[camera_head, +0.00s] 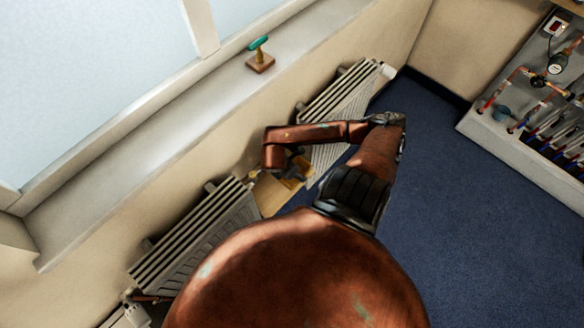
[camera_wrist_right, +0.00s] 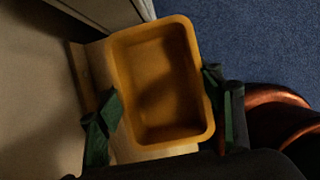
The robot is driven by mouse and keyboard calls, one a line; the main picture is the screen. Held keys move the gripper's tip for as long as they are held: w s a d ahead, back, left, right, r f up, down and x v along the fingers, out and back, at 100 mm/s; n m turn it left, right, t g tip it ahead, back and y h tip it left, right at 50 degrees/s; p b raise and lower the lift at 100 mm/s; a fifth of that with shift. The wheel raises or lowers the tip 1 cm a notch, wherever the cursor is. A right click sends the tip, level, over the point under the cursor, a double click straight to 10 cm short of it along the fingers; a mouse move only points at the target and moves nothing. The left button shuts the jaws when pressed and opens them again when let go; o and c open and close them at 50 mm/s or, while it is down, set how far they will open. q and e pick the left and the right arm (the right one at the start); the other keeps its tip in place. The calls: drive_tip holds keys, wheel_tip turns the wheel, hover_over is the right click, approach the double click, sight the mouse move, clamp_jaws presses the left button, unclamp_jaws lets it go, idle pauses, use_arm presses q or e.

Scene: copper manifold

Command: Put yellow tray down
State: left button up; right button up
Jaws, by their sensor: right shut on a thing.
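The yellow tray (camera_wrist_right: 160,80) is an empty rectangular tray with rounded corners, seen from above in the right wrist view. My right gripper (camera_wrist_right: 162,105) has its green fingers on opposite sides of the tray and is shut on it. A pale wooden board (camera_wrist_right: 86,72) shows beneath the tray; I cannot tell whether they touch. In the head view, the board (camera_head: 268,196) lies between two radiators, and the tray (camera_head: 294,184) is mostly hidden by my right arm. My left gripper is not in view.
Ribbed radiators stand along the wall left (camera_head: 195,240) and right (camera_head: 340,105) of the board. A window sill (camera_head: 190,115) above holds a green-handled object on a wooden block (camera_head: 260,60). A pipe manifold panel (camera_head: 540,90) is at right. The blue floor (camera_head: 450,210) is clear.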

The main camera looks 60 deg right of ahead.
drive_tip(key=d+f, duration=0.1)
drive_tip(key=w+d+f, duration=0.1)
drive_tip(key=f, duration=0.1)
drive_tip(key=w+d+f+b, duration=0.1)
drive_tip(key=f, duration=0.1)
drive_tip(key=shift+d+f, duration=0.1)
drive_tip(key=shift+d, duration=0.3)
drive_tip(key=shift+w+d+f, duration=0.1)
drive_tip(key=shift+w+f, duration=0.05)
drive_tip(key=shift+d+f, duration=0.15)
wheel_tip(320, 180, down, 3)
drive_tip(key=shift+w+f+b, duration=0.1)
drive_tip(key=shift+b, duration=0.35)
drive_tip(key=shift+d+f, duration=0.1)
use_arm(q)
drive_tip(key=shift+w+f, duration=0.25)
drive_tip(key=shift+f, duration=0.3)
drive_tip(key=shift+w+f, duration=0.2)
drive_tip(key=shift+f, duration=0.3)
use_arm(e)
drive_tip(key=o, duration=1.2)
drive_tip(key=shift+c, duration=0.2)
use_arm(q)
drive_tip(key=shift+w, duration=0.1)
